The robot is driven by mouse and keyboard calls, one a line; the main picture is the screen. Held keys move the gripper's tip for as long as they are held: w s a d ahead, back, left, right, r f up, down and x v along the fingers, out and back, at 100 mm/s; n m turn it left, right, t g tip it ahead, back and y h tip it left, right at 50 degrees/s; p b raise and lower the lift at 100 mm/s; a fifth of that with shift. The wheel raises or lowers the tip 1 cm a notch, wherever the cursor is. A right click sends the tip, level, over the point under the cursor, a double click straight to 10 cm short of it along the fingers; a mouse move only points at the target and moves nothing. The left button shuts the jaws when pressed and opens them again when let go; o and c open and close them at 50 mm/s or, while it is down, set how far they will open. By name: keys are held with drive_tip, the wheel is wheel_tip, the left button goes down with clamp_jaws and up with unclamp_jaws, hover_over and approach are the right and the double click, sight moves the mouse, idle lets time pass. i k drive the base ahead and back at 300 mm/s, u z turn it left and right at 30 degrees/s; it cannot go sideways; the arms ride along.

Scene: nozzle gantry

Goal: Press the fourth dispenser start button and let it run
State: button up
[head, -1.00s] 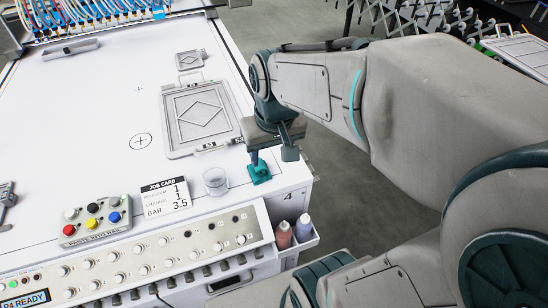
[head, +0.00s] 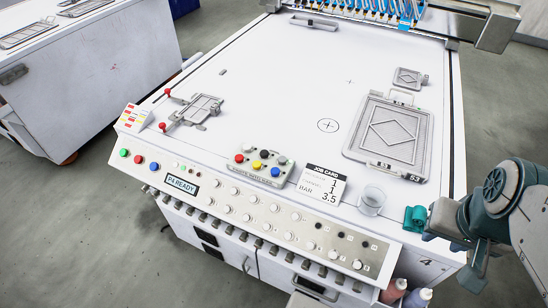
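The dispenser table's front control panel (head: 260,213) carries a display reading "P4 READY" (head: 181,183), and a "4" is printed at the table's right corner. At the panel's left end are a green button (head: 123,152), a red button (head: 138,159) and a blue button (head: 155,166). Their labels are too small to read. My gripper (head: 415,218) is at the right front corner, right of a clear cup and far from these buttons. Its teal fingertip shows, but I cannot tell whether it is open or shut.
A box with several coloured buttons (head: 262,166), a job card (head: 322,184) and the clear cup (head: 371,201) lie behind the panel. A framed plate (head: 392,133) is at right, a small red-handled fixture (head: 198,110) at left. Bottles (head: 418,298) hang at the front right.

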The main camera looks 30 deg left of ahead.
sight(123, 152)
drive_tip(key=k, duration=1.15)
drive_tip(key=u, duration=0.25)
drive_tip(key=i, duration=0.35)
drive_tip(key=u, duration=0.75)
drive_tip(key=i, duration=0.55)
drive_tip(key=u, duration=0.5)
